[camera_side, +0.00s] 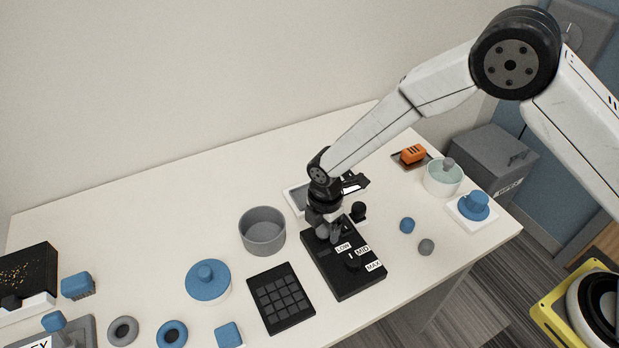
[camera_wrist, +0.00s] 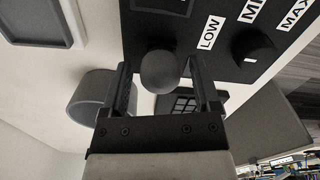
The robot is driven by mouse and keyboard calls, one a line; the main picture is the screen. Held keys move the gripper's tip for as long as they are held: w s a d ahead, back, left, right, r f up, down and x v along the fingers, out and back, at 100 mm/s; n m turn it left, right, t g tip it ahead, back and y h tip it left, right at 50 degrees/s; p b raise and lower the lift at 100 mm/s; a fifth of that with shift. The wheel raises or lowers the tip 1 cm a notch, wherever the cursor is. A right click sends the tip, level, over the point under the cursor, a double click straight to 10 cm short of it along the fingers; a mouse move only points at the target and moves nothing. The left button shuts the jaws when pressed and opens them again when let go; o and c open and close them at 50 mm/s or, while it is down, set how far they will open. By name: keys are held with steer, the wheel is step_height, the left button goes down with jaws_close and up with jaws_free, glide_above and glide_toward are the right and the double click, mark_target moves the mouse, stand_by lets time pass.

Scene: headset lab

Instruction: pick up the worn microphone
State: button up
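A grey, round-headed piece (camera_wrist: 159,72), which looks like the worn microphone, sits at the edge of the black control box (camera_side: 355,286). In the side view its grey head (camera_side: 322,231) is partly covered by my gripper (camera_side: 331,229). In the wrist view my gripper (camera_wrist: 160,61) is open, with one finger on each side of the grey head. A narrow gap shows between the head and each finger. The lower part of the piece is hidden beneath its head.
A grey round bin (camera_side: 263,238) and a black keypad (camera_side: 281,299) stand left of the box. A black knob (camera_side: 358,210) is close behind it. The back left table is clear.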

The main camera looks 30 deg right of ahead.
jaws_close()
steer(key=shift+r, duration=0.1)
steer(key=shift+r, duration=0.7)
steer(key=s+d+r, duration=0.5)
steer(key=s+r, duration=0.6)
steer(key=s, duration=0.2)
steer(key=shift+d+r, duration=0.2)
